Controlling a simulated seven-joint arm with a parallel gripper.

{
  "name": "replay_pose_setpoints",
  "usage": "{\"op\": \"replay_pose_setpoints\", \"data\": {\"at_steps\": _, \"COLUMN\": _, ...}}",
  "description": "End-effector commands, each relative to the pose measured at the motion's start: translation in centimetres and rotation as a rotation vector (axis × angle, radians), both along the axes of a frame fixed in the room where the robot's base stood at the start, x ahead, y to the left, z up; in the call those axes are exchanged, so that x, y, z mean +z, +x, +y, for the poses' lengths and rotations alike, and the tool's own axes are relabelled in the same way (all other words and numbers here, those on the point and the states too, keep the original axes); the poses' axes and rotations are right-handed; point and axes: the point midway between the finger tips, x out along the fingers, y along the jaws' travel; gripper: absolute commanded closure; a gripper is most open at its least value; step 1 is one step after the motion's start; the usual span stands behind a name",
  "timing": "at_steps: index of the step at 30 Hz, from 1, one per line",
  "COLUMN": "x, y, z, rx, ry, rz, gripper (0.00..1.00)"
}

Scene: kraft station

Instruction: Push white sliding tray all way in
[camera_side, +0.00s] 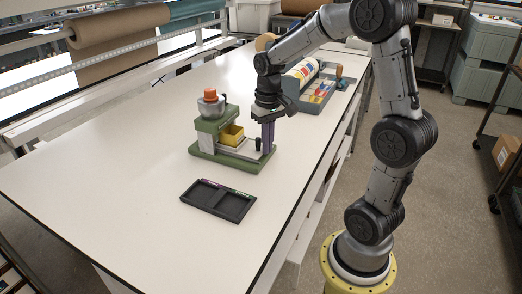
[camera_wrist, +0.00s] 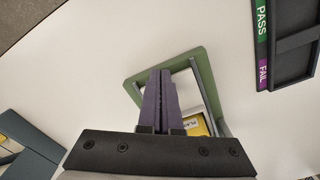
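The white sliding tray (camera_side: 249,148) sticks out at the right side of the green station (camera_side: 225,155) in the side view, with a small black knob at its outer end. A yellow block (camera_side: 232,134) sits inside the station's frame. In the wrist view, part of the white tray (camera_wrist: 187,90) shows beside my fingers, with a yellow piece (camera_wrist: 196,126) below it. My gripper (camera_side: 268,147) points down at the tray's outer end. Its purple fingers (camera_wrist: 160,76) are together with nothing seen between them. I cannot tell whether they touch the tray.
A black two-compartment tray (camera_side: 218,200) marked PASS and FAIL lies in front of the station. An orange-topped round part (camera_side: 210,102) is on top of the station. A grey bin with bottles and packets (camera_side: 318,88) stands behind my gripper. The table's left side is clear.

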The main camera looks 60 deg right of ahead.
Motion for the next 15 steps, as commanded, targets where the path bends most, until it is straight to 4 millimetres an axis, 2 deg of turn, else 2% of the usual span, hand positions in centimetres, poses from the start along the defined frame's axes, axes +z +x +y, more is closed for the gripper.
{"op": "replay_pose_setpoints", "data": {"at_steps": 1, "x": -1.0, "y": -0.4, "z": 0.3, "rx": 0.001, "ry": 0.013, "rz": 0.028, "gripper": 1.0}}
{"op": "replay_pose_setpoints", "data": {"at_steps": 15, "x": -1.0, "y": 1.0, "z": 0.3, "rx": 0.002, "ry": 0.013, "rz": 0.03, "gripper": 1.0}}
